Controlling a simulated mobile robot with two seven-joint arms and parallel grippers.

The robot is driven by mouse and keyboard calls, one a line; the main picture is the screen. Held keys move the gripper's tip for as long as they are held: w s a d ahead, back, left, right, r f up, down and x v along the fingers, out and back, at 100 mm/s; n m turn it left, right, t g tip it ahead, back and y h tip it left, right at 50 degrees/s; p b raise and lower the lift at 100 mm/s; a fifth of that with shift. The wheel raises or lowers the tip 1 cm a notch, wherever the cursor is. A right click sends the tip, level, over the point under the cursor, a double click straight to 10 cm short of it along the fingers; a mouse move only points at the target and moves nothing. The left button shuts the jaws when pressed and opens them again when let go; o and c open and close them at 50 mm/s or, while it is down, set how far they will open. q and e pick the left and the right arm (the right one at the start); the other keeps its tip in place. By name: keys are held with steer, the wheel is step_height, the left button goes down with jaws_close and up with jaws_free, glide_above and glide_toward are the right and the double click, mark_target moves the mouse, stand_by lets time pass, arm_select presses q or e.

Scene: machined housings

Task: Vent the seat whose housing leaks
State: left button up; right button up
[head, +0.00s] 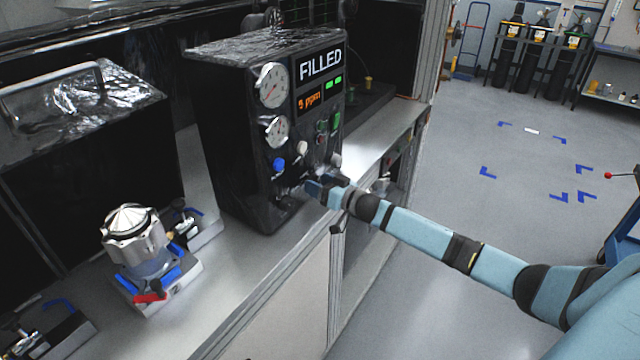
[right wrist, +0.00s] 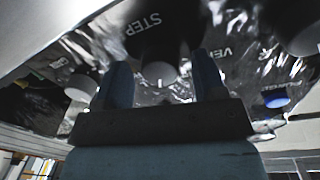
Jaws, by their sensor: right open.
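The black control box (head: 225,130) shows FILLED and an orange 9 ppm readout (head: 309,100). A silver housing (head: 135,235) sits on a seat (head: 165,290) with blue clamps and a red lever (head: 150,297). My right gripper (head: 314,188) is at the lower front of the box. A partly hidden label beginning VE (right wrist: 222,53) is to the right, with a blue button (right wrist: 275,98) beyond. My left gripper is out of view.
Another seat with a blue clamp (head: 55,325) has no housing at the lower left; one more (head: 195,225) is behind the housing. A dark cabinet with a foil-like top (head: 85,95) stands at the back left. The bench front (head: 270,285) is clear. Gas cylinders (head: 540,50) stand far off.

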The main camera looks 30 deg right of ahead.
steer(key=c, duration=0.9)
